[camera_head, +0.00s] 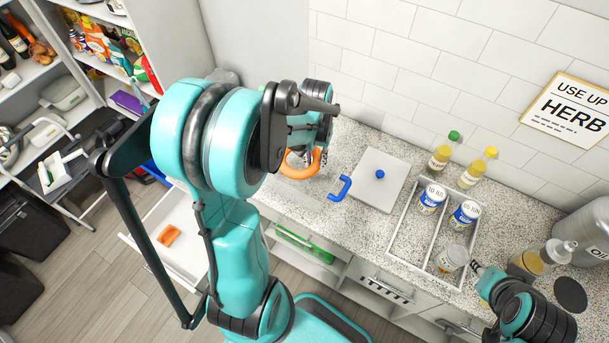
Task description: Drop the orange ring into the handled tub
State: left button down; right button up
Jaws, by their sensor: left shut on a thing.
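The orange ring (298,166) is at my left gripper (312,158), over the counter near the wall. The gripper is shut on the ring, and my own arm hides part of both.
A white divided tray (404,218) holds labelled cans and a jar. Two bottles (440,158) with green and yellow caps stand behind it. A pump bottle (545,258) and metal canister (590,235) are at the right. Shelves (75,65) stand at the left.

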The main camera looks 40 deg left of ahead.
pick_arm(q)
notch_tip(320, 180, down, 4)
jog(key=shift+f+b, duration=0.1)
jog(key=shift+b, duration=1.15)
jog(key=shift+w, duration=0.1)
jog(key=c, duration=1.2)
grip_release()
jog(key=r, duration=1.2)
jog(key=shift+a+r, duration=0.1)
jog(key=shift+a, duration=0.1)
